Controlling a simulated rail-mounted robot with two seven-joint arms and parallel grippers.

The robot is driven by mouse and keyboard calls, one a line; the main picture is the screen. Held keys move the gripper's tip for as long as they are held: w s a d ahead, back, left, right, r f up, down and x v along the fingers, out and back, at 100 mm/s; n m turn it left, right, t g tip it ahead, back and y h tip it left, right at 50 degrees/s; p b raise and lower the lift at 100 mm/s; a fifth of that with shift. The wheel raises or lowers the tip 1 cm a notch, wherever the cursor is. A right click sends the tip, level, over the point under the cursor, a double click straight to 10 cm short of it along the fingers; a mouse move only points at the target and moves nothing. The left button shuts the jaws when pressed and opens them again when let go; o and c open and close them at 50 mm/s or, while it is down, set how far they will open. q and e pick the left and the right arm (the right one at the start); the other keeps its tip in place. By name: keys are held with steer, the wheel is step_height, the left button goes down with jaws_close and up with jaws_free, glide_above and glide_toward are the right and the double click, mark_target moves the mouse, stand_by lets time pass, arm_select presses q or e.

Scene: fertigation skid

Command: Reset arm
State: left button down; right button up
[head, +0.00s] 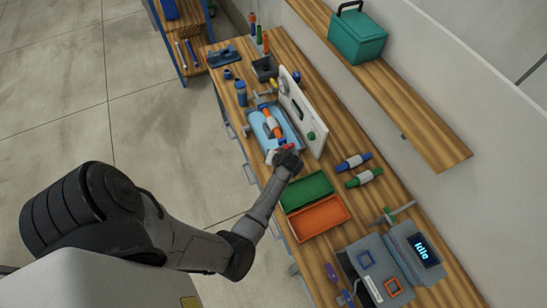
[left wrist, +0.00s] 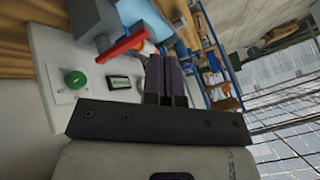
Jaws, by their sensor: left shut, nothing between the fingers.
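My left arm reaches in from the left over the bench in the head view. Its gripper (head: 280,157) is just past the near end of a light blue tray (head: 293,137), close to a small red part. In the left wrist view the dark fingers (left wrist: 168,78) are together with nothing between them. A red lever (left wrist: 122,46) on a grey body lies just beside the fingertips there; I cannot tell whether they touch. The white panel (head: 303,112) stands beside the tray, with a green button (left wrist: 75,80) and a small label. My right gripper is in neither view.
An orange and grey cylinder assembly (head: 271,122) lies over the tray. A green bin (head: 306,191) and an orange bin (head: 318,216) sit nearby. A grey device with an "Idle" screen (head: 423,249) is at the front. A shelf (head: 425,112) holds a teal box (head: 357,38).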

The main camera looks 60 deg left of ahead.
arm_select(q)
steer(key=shift+d+r, duration=0.1)
steer(key=shift+r, duration=0.05)
stand_by(0.7)
steer(key=w+d+r+m+t+h, duration=0.1)
steer(key=d+r+m+t+h, duration=0.2)
steer(key=d+r, duration=0.5)
steer(key=w+d+r+m+t+h, duration=0.2)
steer(key=d+r+t, duration=0.2)
steer(key=r, duration=0.8)
steer(key=s+d+m+h, duration=0.3)
steer(key=s+d+m, duration=0.2)
steer(key=s+d, duration=0.55)
steer(key=s+f+g, duration=0.1)
steer(key=s+f, duration=0.2)
steer(key=s, duration=0.3)
steer(key=s+a+f+g, duration=0.1)
steer(key=s+f+g, duration=0.1)
steer(key=s+f, duration=0.2)
steer(key=shift+s+f+m+g, duration=0.15)
steer(key=shift+s+m+g, duration=0.15)
steer(key=shift+s, duration=0.85)
